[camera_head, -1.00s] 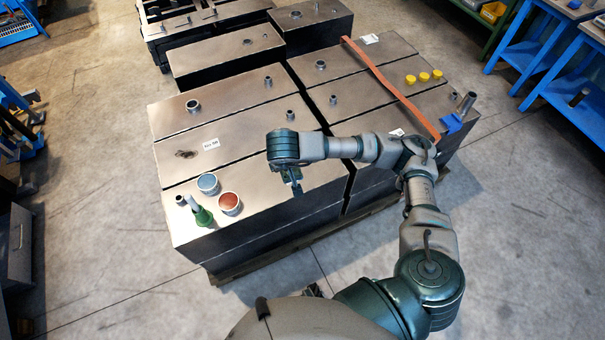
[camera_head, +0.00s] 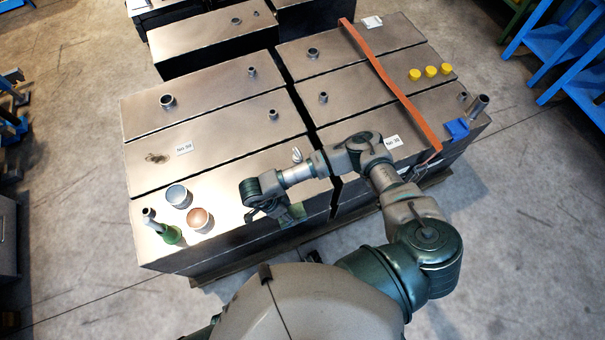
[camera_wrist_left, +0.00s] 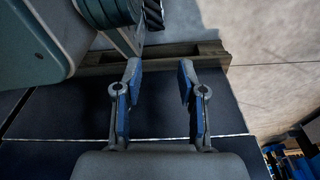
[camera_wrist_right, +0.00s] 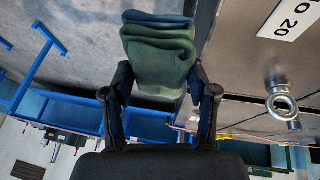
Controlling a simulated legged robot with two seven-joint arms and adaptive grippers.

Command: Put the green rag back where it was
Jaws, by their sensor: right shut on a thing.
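The green rag (camera_wrist_right: 160,58) is a folded cloth, dark blue along its top edge in the right wrist view. My right gripper (camera_wrist_right: 160,80) is shut on it. In the head view my right gripper (camera_head: 280,214) is over the near tank (camera_head: 262,165), close to its front edge, with a small part of the green rag (camera_head: 295,212) showing beside it. In the left wrist view my left gripper (camera_wrist_left: 157,75) is open and empty, near a wooden pallet beam (camera_wrist_left: 170,58). I cannot make it out in the head view.
Yellow caps (camera_head: 430,71), an orange strap (camera_head: 395,90) and a blue cloth (camera_head: 457,129) are at the right. Pipe stubs rise from the tanks.

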